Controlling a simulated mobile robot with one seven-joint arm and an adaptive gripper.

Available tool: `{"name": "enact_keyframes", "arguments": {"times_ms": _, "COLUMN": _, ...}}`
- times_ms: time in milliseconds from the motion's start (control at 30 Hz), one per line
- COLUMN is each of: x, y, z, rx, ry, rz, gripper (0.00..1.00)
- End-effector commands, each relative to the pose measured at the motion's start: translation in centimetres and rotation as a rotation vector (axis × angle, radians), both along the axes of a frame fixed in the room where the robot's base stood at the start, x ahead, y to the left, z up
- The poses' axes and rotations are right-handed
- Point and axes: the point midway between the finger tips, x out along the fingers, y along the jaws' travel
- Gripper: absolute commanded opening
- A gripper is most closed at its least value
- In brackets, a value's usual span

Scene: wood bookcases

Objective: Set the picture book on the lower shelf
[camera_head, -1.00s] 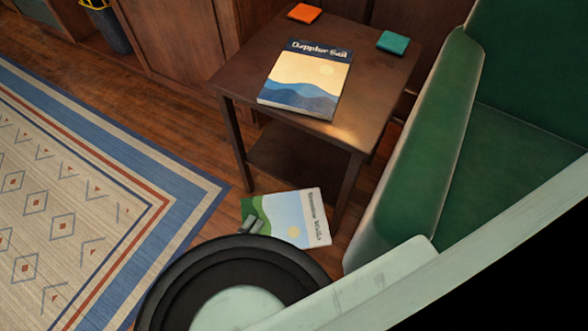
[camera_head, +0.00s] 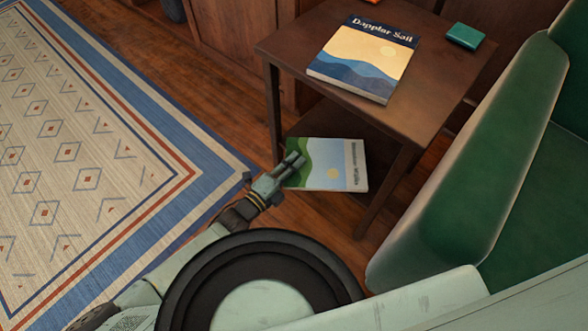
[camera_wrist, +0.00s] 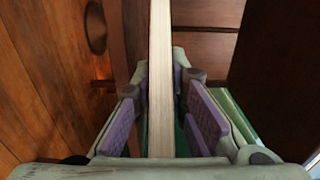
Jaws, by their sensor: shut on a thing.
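The picture book (camera_head: 345,176), with green hills, a pale sun and a light title strip, is at the opening under the small wooden side table. My gripper (camera_head: 290,168) is shut on its left edge. In the wrist view the book (camera_wrist: 160,85) shows as a pale page edge between the purple finger pads. The lower shelf (camera_head: 358,122) is partly visible behind and above the book in the head view. I cannot tell whether the book touches the shelf.
A second book, titled "Dapplar Sail" (camera_head: 365,60), lies on the tabletop with a teal box (camera_head: 465,36). A green armchair (camera_head: 450,170) stands close on the right. Table legs (camera_head: 385,190) flank the opening. The patterned rug (camera_head: 80,140) at left is clear.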

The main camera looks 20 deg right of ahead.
Motion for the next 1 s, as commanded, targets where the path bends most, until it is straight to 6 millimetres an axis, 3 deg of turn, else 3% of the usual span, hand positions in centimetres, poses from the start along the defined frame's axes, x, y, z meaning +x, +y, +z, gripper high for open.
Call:
{"name": "enact_keyframes", "arguments": {"times_ms": 33, "x": 0.0, "y": 0.0, "z": -1.3, "rx": -0.002, "ry": 0.001, "rz": 0.004, "gripper": 0.00}}
{"name": "enact_keyframes", "arguments": {"times_ms": 133, "x": 0.0, "y": 0.1, "z": -2.2, "rx": -0.001, "ry": -0.001, "rz": 0.003, "gripper": 0.00}}
{"name": "enact_keyframes", "arguments": {"times_ms": 533, "x": -0.1, "y": 0.0, "z": -2.6, "rx": -0.001, "ry": 0.000, "rz": -0.001, "gripper": 0.00}}
{"name": "enact_keyframes", "arguments": {"times_ms": 567, "x": -0.1, "y": 0.1, "z": -2.6, "rx": 0.001, "ry": 0.001, "rz": 0.000, "gripper": 0.15}}
{"name": "enact_keyframes", "arguments": {"times_ms": 600, "x": -0.1, "y": 0.1, "z": -2.5, "rx": 0.001, "ry": 0.001, "rz": 0.000, "gripper": 0.18}}
{"name": "enact_keyframes", "arguments": {"times_ms": 833, "x": -0.1, "y": 0.1, "z": -2.5, "rx": 0.001, "ry": 0.001, "rz": 0.001, "gripper": 0.33}}
{"name": "enact_keyframes", "arguments": {"times_ms": 1000, "x": -0.1, "y": 0.1, "z": -2.5, "rx": 0.001, "ry": 0.001, "rz": 0.001, "gripper": 0.33}}
